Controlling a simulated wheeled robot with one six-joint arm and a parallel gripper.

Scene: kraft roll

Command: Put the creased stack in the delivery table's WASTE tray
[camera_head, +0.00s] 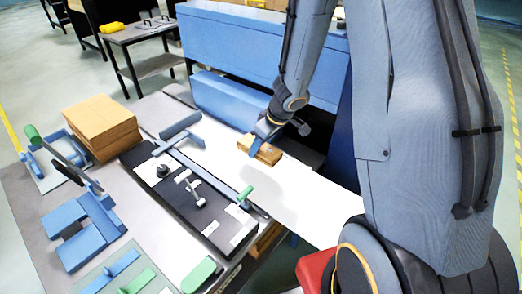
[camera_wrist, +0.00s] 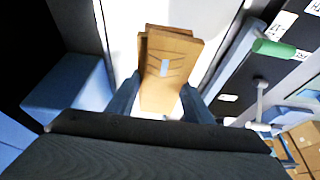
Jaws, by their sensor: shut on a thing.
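In the head view the stack (camera_head: 262,150) is at my gripper (camera_head: 266,132), over the white surface. I cannot tell whether it touches that surface. A dark table with small items on it (camera_head: 142,36) stands at the back left; I cannot read a WASTE label there.
A taller brown stack (camera_head: 103,122) lies on the grey bench at the left. A black panel with knobs (camera_head: 160,180) and a green-handled bar (camera_head: 244,195) border the white surface (camera_head: 300,200). A long blue housing (camera_head: 262,50) stands behind. Open floor (camera_head: 60,75) lies at the far left.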

